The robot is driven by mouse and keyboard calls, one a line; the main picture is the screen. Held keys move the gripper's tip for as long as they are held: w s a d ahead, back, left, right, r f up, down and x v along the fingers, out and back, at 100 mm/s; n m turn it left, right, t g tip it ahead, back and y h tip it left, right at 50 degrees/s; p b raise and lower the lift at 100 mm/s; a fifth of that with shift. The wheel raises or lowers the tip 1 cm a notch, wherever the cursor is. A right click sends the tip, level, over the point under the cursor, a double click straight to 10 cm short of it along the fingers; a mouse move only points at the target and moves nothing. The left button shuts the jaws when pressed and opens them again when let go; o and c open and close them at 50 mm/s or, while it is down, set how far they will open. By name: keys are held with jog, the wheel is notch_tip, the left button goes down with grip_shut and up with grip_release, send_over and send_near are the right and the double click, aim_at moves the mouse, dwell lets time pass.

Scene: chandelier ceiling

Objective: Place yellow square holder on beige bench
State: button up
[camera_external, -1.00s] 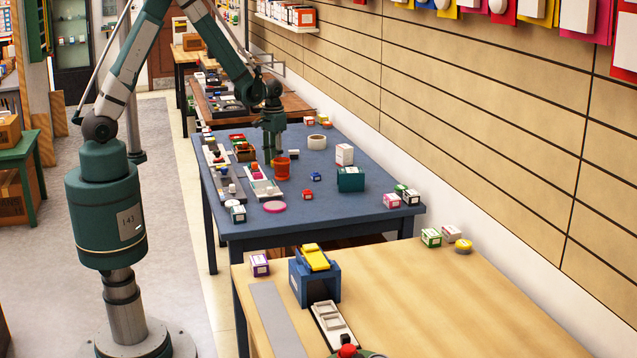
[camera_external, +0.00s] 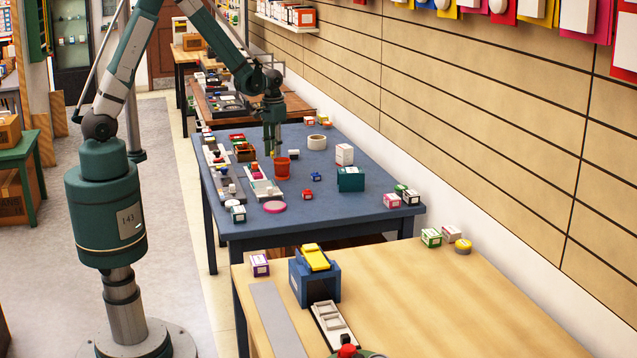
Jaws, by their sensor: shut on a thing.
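My gripper (camera_external: 272,149) points down over the far blue table (camera_external: 325,206), just behind an orange-red pot. It is shut on a small yellow thing (camera_external: 272,155), probably the yellow square holder; it is too small and partly covered to make out its shape. Whether it is clear of the tabletop I cannot tell. The beige bench (camera_external: 440,300) is the pale wood top in the foreground, well away from my gripper. Another yellow piece (camera_external: 315,257) lies on a blue box on this bench.
The orange-red pot (camera_external: 281,168) stands close to my gripper. A white tape ring (camera_external: 317,142), a green box (camera_external: 351,179) and grey trays (camera_external: 222,170) share the blue table.

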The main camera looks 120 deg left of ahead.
jog(key=shift+r+p, duration=0.35)
jog(key=shift+r, duration=2.7)
jog(key=w+d+m, duration=0.3)
jog(key=w+d, duration=0.7)
jog(key=w, duration=0.6)
jog(key=shift+d+f, duration=0.2)
jog(key=w+d+m, duration=0.1)
jog(key=w+d, duration=0.3)
jog(key=d, duration=0.1)
jog(key=w+d+m, duration=0.1)
jog(key=w+d, duration=0.4)
jog(key=w+d+m, duration=0.1)
jog(key=w+d, duration=0.4)
jog(key=d, duration=0.1)
jog(key=shift+w+d+f, duration=0.1)
jog(key=shift+f, duration=0.2)
jog(key=w+d+m, duration=0.2)
jog(key=w+d, duration=0.2)
jog(key=d, duration=0.9)
jog(key=w+d+m, duration=0.2)
jog(key=w+d, duration=0.2)
jog(key=d, duration=1)
jog(key=w+d+f+m, duration=0.1)
jog(key=w+d, duration=0.3)
jog(key=d, duration=0.9)
jog(key=shift+d+f+m, duration=0.1)
jog(key=shift+d+m, duration=0.15)
jog(key=shift+m, duration=0.55)
jog(key=shift+a, duration=0.1)
